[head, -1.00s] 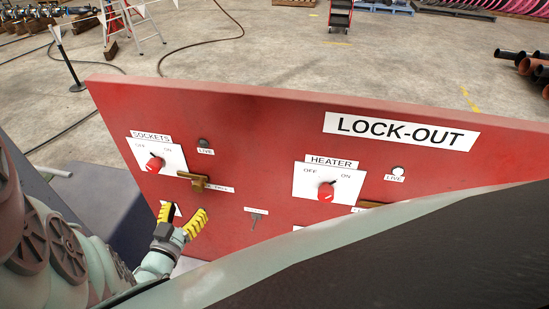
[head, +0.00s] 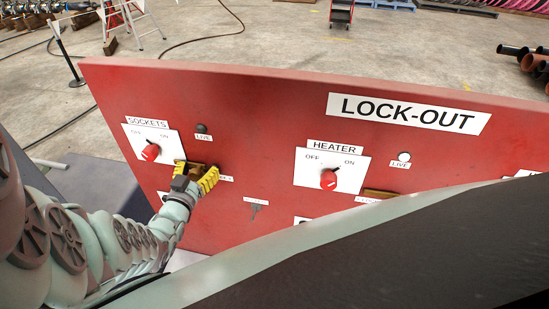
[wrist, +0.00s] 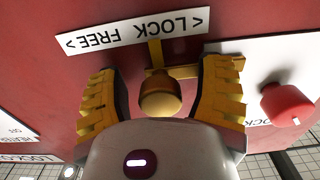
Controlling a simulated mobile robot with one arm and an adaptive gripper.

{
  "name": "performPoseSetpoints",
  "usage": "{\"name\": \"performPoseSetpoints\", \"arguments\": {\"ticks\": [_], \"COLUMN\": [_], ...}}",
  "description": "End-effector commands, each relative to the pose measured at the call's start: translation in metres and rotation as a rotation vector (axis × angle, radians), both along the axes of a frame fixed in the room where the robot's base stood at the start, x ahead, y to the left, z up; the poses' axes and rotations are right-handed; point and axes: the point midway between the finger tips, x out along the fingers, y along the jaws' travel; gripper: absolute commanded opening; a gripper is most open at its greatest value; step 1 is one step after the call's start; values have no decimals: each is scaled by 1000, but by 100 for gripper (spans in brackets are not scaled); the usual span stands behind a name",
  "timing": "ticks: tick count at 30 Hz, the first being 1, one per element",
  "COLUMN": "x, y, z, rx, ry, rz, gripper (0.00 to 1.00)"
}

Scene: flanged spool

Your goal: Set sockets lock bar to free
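The sockets lock bar is a brass bar with a rounded knob, seen close in the wrist view (wrist: 160,98), where its label (wrist: 140,32) reads "LOCK FREE" upside down. In the head view the bar (head: 196,166) sits below and right of the sockets switch, partly hidden by my gripper. My gripper (head: 197,176) is open at the bar, its yellow fingers on either side of the knob with gaps showing. The red sockets switch (head: 151,152) is also in the wrist view (wrist: 286,104); the "LIVE" lamp (head: 201,128) beside it is dark.
The red lock-out panel (head: 250,110) also carries a heater switch (head: 328,180), a pale heater lamp (head: 404,157) and a partly hidden brass bar (head: 378,194). A small grey key-like part (head: 256,208) is right of my gripper.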

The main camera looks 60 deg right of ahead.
Motion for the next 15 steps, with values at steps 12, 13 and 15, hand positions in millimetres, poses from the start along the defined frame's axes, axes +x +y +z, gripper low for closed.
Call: {"name": "performPoseSetpoints", "arguments": {"ticks": [12, 13, 15], "x": [-1, -1, -1], "y": [-1, -1, 0], "z": [0, 0, 0], "rx": [0, 0, 0], "ry": [-1, -1, -1], "rz": [-3, -2, -2], "gripper": [22, 19, 12]}}
